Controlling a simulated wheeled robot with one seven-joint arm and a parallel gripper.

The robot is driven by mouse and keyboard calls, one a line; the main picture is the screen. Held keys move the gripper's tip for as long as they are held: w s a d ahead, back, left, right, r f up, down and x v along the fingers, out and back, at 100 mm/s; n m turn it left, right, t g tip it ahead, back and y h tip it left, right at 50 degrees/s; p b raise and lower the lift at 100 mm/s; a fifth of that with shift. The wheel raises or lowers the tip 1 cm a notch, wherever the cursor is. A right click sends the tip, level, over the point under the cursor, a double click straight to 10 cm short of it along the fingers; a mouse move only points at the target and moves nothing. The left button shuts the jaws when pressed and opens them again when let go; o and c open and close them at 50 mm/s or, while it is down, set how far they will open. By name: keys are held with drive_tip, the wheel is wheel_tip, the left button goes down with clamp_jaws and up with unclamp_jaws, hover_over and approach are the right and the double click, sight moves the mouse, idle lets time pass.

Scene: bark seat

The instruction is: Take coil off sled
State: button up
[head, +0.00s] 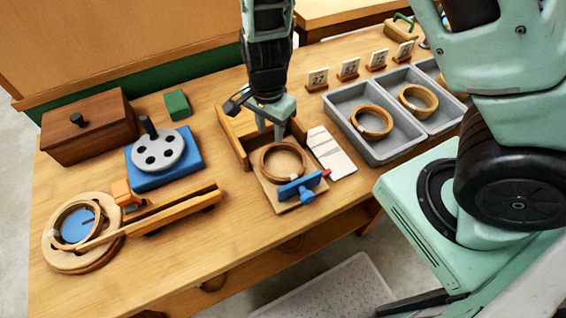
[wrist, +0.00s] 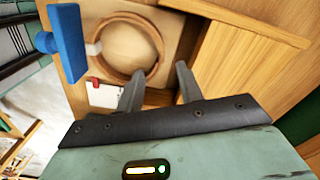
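The coil (head: 263,166), a light wooden ring, lies flat on the sled (head: 269,190), a square wooden board in the middle of the table. A pale tie or tab sits on its near side. A blue clamp (head: 299,187) with a knob stands at the sled's near edge; it also shows in the wrist view (wrist: 66,42). My gripper (head: 270,130) points down at the coil's far side. In the wrist view its fingers (wrist: 160,72) are apart, with the coil's rim (wrist: 158,38) appearing near and partly between them. Whether they touch the rim cannot be told.
A wooden guide (head: 234,138) stands just behind and left of the sled. A white card (head: 331,152) lies right of it. Grey trays (head: 377,151) with rings stand further right. A round wooden fixture (head: 70,262) with a ring and rail (head: 172,212) fills the left.

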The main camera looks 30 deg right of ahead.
sight(269, 147)
drive_tip(key=f, duration=0.5)
drive_tip(key=shift+a+f, duration=0.2)
drive_tip(key=shift+f, duration=0.15)
clamp_jaws()
